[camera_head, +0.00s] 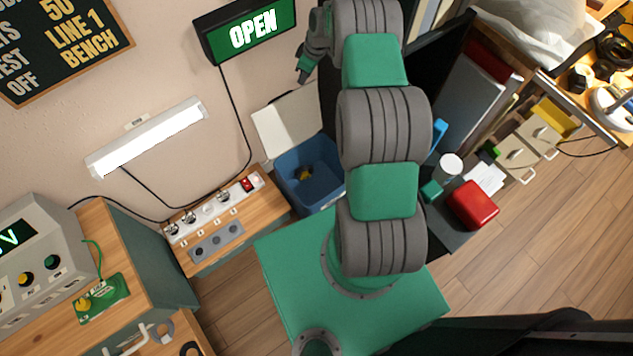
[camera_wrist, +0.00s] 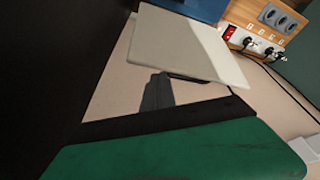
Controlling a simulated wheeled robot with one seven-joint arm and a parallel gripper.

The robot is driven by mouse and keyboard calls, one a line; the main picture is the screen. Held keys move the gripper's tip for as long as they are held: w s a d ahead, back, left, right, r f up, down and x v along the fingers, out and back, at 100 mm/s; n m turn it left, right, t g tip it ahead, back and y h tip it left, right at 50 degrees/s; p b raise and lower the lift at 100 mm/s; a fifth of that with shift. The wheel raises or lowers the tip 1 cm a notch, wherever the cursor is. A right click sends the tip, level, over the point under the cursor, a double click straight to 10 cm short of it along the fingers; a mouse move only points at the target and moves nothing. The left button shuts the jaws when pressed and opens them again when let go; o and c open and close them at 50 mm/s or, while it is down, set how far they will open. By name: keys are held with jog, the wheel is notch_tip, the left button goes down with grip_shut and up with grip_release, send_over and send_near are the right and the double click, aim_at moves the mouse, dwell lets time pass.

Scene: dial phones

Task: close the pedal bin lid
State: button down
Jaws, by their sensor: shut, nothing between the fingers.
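The blue pedal bin (camera_head: 312,178) stands on the floor against the wall, with a small yellowish thing inside. Its pale lid (camera_head: 287,123) is raised, standing up at the wall side of the bin. A strip of the blue bin (camera_wrist: 202,8) shows beyond the lid. The pedal is not visible.
A wooden unit with a switch strip (camera_head: 215,207) stands left of the bin. A dark shelf with a red box (camera_head: 473,205) is to the right. An OPEN sign (camera_head: 250,30) and a lamp (camera_head: 147,137) are on the wall, with a hanging cable.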

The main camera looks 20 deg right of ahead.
jog(key=shift+f+b, duration=0.45)
jog(key=shift+f, duration=0.1)
jog(key=shift+s, duration=0.1)
dwell(0.3)
jog(key=shift+s+d+p, duration=0.15)
jog(key=shift+s+p, duration=0.2)
jog(key=shift+s, duration=0.3)
jog(key=shift+s+d+f+p, duration=0.75)
jog(key=shift+s+p, duration=0.35)
jog(key=shift+s, duration=3)
jog(key=a+p+v, duration=0.1)
jog(key=p+v, duration=0.4)
jog(key=v, duration=0.2)
jog(key=shift+w+r, duration=0.25)
jog(key=shift+r, duration=0.1)
jog(key=shift+d, duration=0.1)
